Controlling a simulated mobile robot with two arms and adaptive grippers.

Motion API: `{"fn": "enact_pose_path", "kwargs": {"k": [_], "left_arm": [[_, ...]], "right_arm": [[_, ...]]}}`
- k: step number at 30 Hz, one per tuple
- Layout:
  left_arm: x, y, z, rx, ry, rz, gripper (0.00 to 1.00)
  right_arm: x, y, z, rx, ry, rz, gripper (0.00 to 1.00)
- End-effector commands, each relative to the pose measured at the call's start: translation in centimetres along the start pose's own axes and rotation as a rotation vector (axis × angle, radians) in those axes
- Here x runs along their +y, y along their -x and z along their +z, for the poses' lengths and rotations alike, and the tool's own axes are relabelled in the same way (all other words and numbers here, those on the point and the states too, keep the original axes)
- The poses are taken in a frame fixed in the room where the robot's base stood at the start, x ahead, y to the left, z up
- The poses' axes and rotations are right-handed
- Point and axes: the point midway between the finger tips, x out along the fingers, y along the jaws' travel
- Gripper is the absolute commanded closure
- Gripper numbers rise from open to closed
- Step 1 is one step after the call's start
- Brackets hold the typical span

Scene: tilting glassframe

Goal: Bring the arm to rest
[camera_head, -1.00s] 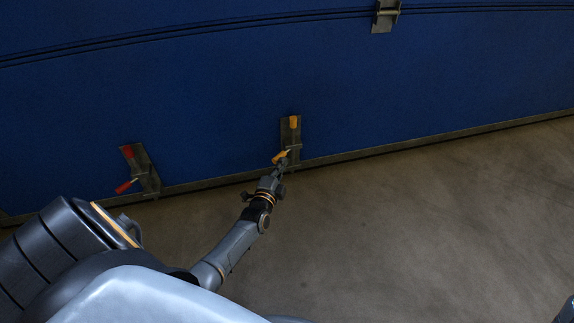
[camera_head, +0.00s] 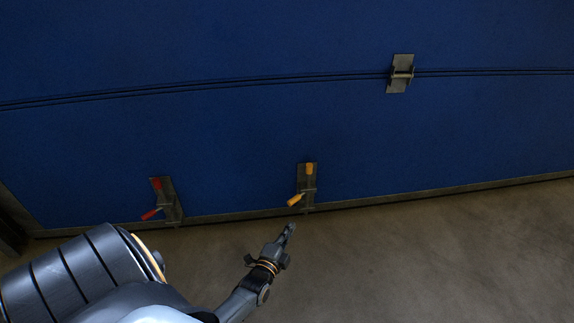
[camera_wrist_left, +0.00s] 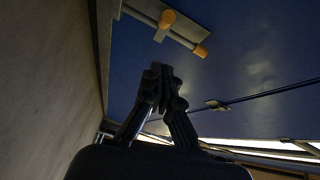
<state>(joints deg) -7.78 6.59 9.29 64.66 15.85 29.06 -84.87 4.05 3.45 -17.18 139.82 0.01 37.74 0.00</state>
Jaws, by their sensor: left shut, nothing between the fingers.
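My left gripper (camera_head: 290,230) is shut and empty. In the head view it is over the floor, just below the yellow-handled clamp, and apart from it. In the left wrist view the closed fingers (camera_wrist_left: 160,75) point up toward the blue panel. The yellow-handled clamp (camera_head: 308,180) is fixed on the panel's lower edge, and it also shows in the left wrist view (camera_wrist_left: 180,27). One yellow handle part points up and the other slants down to the left. My right gripper is in neither view now.
The blue panel (camera_head: 230,135) fills the back. A red-handled clamp (camera_head: 167,203) sits on its lower edge at the left. A metal hinge (camera_head: 401,73) is on the seam at the upper right. The brown floor (camera_head: 420,260) in front is bare.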

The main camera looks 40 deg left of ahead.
Motion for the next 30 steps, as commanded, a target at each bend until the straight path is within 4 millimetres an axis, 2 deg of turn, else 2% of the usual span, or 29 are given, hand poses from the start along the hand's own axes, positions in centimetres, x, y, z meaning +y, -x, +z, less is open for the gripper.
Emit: {"fn": "enact_pose_path", "kwargs": {"k": [4, 11, 14, 16, 17, 20, 23, 24, 26, 30], "left_arm": [[-0.1, 1.2, 0.2, 0.000, 0.001, 0.000, 1.00], [0.0, 1.5, 0.2, 0.001, 0.001, -0.001, 1.00], [-1.0, 1.3, -0.6, 0.018, 0.022, -0.022, 1.00], [-3.0, 1.1, -2.2, 0.052, 0.067, -0.062, 1.00], [-4.2, 0.9, -3.1, 0.074, 0.095, -0.084, 1.00], [-9.4, 1.0, -7.3, 0.176, 0.225, -0.179, 1.00], [-15.5, 2.0, -12.1, 0.310, 0.388, -0.276, 1.00], [-17.9, 2.7, -13.9, 0.366, 0.454, -0.310, 1.00], [-21.5, 4.0, -16.5, 0.455, 0.555, -0.356, 1.00], [-30.0, 8.2, -21.7, 0.677, 0.790, -0.444, 1.00]], "right_arm": [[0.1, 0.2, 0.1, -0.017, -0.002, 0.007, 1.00], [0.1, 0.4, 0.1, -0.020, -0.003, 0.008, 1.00], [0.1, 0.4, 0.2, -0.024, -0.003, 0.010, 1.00], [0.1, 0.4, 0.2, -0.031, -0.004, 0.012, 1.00], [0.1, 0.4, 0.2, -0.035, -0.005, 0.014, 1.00], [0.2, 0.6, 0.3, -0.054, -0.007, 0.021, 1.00], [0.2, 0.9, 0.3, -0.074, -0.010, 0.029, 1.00], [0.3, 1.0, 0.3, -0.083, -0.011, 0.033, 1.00], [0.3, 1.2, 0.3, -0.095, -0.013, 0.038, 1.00], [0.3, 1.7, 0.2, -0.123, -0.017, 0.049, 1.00]]}}
